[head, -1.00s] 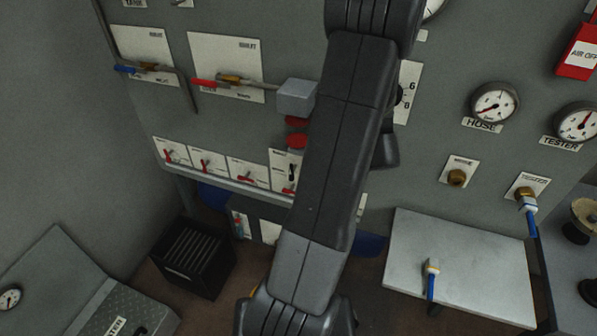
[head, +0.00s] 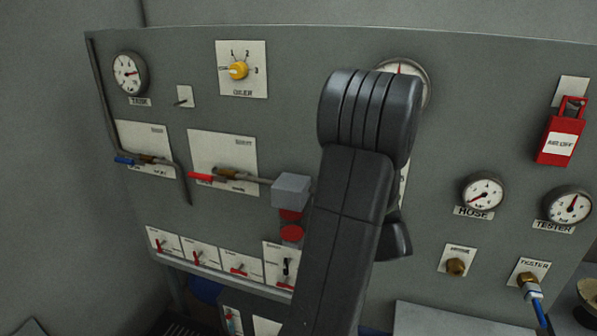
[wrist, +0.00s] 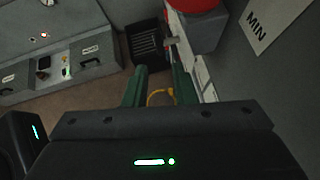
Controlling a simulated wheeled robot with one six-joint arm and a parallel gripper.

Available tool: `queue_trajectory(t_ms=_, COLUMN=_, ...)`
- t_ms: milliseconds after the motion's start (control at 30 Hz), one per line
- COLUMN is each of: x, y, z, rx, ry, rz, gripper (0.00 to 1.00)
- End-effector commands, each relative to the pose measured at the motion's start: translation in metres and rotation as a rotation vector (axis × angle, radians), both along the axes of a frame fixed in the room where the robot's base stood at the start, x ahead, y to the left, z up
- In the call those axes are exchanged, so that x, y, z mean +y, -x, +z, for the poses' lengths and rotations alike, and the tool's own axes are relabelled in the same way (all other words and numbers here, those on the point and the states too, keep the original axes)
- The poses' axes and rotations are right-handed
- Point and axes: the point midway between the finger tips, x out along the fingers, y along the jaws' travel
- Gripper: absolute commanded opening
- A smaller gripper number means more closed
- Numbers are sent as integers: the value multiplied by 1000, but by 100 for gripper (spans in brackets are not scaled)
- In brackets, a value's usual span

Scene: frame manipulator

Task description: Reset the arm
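My arm rises through the middle of the head view, with its rounded black elbow joint in front of the grey panel (head: 330,55). My gripper is out of sight in the head view. In the wrist view my gripper (wrist: 158,84) shows two green fingers standing apart with nothing held between them. It points downward beside the panel, above the floor. A red round knob and grey block (wrist: 203,30) are close to the right finger, apart from it as far as I can tell.
The panel carries a yellow selector (head: 238,70), gauges such as the hose gauge (head: 484,193), a red lockout tag (head: 560,138), and valve handles at left. A black crate (wrist: 147,47) and a grey case (wrist: 60,60) are below. Some floor (wrist: 95,97) is clear.

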Motion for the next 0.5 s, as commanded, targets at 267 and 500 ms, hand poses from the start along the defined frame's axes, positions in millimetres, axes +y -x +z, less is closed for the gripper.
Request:
queue_trajectory(t_ms=267, x=39, y=-22, z=-32, rx=5, ry=-3, rz=4, gripper=24)
queue_trajectory(t_ms=500, x=68, y=-40, z=-58, rx=4, ry=-1, rz=3, gripper=24)
